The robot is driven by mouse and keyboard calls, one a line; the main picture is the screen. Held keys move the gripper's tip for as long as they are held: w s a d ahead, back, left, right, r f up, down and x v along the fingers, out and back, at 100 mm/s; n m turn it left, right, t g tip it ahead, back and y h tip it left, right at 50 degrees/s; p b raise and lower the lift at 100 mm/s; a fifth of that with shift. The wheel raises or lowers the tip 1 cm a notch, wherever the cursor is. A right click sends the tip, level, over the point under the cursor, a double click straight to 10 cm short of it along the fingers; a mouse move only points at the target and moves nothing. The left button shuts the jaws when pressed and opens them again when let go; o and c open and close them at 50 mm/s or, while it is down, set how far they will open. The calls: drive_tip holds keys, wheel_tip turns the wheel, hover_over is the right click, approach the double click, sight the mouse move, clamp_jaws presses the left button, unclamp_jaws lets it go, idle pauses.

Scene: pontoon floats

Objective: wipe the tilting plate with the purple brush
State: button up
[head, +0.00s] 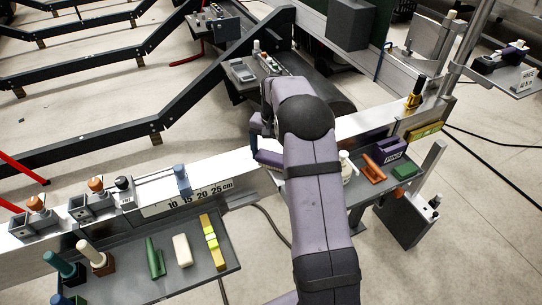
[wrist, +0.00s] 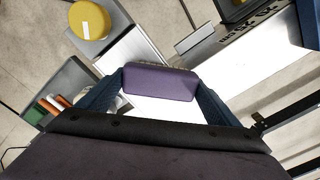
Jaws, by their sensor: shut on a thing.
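My gripper (wrist: 158,95) is shut on the purple brush (wrist: 160,82), a block held crosswise between the two blue fingers in the wrist view. In the head view my arm covers most of the gripper, and a purple edge of the brush (head: 268,158) shows low beside it, over the silver beam. A bright white flat surface (wrist: 180,112) lies under and around the brush in the wrist view. I cannot tell whether it is the tilting plate, or whether the brush touches it.
A silver beam (head: 225,170) crosses the scene, with a centimetre scale (head: 187,199) and clamps. A grey tray (head: 208,268) at front left holds green, white and yellow blocks. Right of my arm are a purple pins box (head: 391,150) and an orange block (head: 372,168). A yellow round thing (wrist: 88,20) is upper left.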

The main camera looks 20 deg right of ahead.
drive_tip(key=shift+d+r+p, duration=0.15)
drive_tip(key=shift+d+p, duration=0.2)
drive_tip(key=shift+d, duration=1.2)
drive_tip(key=shift+d+f+p, duration=0.2)
drive_tip(key=shift+d+p, duration=0.5)
drive_tip(key=shift+d, duration=1.15)
